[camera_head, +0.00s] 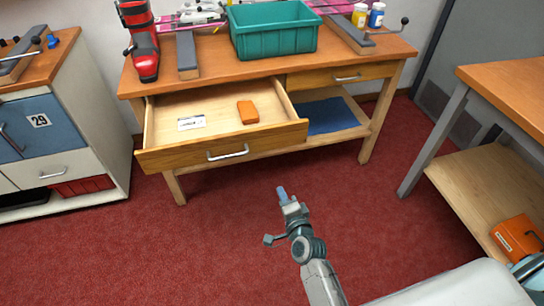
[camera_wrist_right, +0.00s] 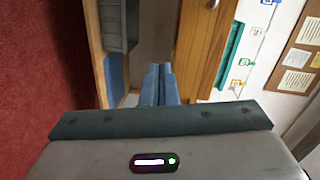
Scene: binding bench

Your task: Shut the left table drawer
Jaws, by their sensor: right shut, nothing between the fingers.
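The left table drawer (camera_head: 190,150) is pulled well out of the wooden bench (camera_head: 350,57). Its front has a silver bar handle (camera_head: 228,153). Inside lie an orange box (camera_head: 248,112) and a white label card (camera_head: 191,123). My right gripper (camera_head: 282,192) is shut and empty, in front of the drawer and a little right of its handle, apart from it in the head view. In the right wrist view its two blue fingers (camera_wrist_right: 158,84) are together, with a wooden front (camera_wrist_right: 200,50), likely the drawer's, just to their right. My left gripper is not in view.
The right drawer (camera_head: 345,77) is closed. A blue mat (camera_head: 328,116) lies on the lower shelf. A teal bin (camera_head: 272,30) and a red boot-like object (camera_head: 142,45) stand on the bench. A cabinet is at left, another table (camera_head: 515,85) at right. Red floor in front is clear.

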